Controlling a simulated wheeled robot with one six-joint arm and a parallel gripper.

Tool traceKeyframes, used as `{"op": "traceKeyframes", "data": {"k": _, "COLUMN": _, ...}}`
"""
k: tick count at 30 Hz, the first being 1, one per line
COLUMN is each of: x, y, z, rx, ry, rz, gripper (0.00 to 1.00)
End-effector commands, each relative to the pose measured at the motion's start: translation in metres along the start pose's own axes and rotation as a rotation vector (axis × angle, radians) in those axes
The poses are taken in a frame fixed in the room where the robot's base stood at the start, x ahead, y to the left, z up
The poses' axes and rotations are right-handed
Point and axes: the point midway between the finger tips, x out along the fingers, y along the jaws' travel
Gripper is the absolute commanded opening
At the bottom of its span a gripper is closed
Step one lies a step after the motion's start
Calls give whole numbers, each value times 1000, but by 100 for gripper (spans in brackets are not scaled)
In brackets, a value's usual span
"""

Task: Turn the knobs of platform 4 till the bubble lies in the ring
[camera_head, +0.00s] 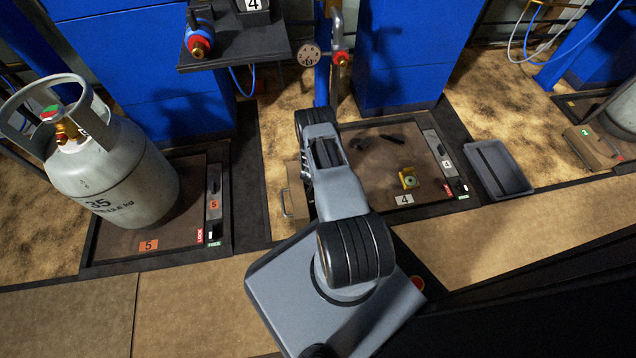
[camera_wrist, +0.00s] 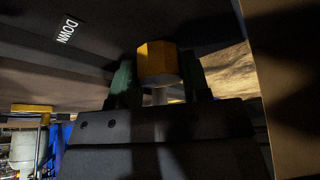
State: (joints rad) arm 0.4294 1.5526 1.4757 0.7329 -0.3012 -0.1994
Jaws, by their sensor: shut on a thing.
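Platform 4 (camera_head: 375,195) is a dark brown plate right of my arm in the head view, with a "4" plate (camera_head: 404,199) at its front edge. A yellow bubble level (camera_head: 408,180) with a round green face sits near that edge; the bubble and ring are too small to read. In the wrist view, my gripper (camera_wrist: 158,80) has dark green fingers on either side of a yellow faceted knob (camera_wrist: 157,60), shut on it. A pale stem shows below the knob. My arm hides the gripper in the head view.
Platform 5 (camera_head: 140,247) carries a grey gas cylinder (camera_head: 110,165) at left. A grey tray (camera_head: 498,170) lies right of platform 4. A dark shelf (camera_head: 235,55) and a valve with a gauge (camera_head: 308,55) stand behind. Bare floor (camera_head: 480,240) lies in front.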

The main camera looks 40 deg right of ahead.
Motion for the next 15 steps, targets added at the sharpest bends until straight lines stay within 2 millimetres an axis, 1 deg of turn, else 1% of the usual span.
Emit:
{"op": "traceKeyframes", "data": {"k": 6, "x": 0, "y": 0, "z": 0, "rx": -2, "ry": 1, "rz": -1, "gripper": 20}}
{"op": "traceKeyframes", "data": {"k": 7, "x": 0, "y": -1, "z": 0, "rx": -2, "ry": 1, "rz": -1, "gripper": 45}}
{"op": "traceKeyframes", "data": {"k": 12, "x": 0, "y": 0, "z": 0, "rx": -2, "ry": 1, "rz": -1, "gripper": 61}}
{"op": "traceKeyframes", "data": {"k": 15, "x": 0, "y": 0, "z": 0, "rx": -2, "ry": 1, "rz": -1, "gripper": 69}}
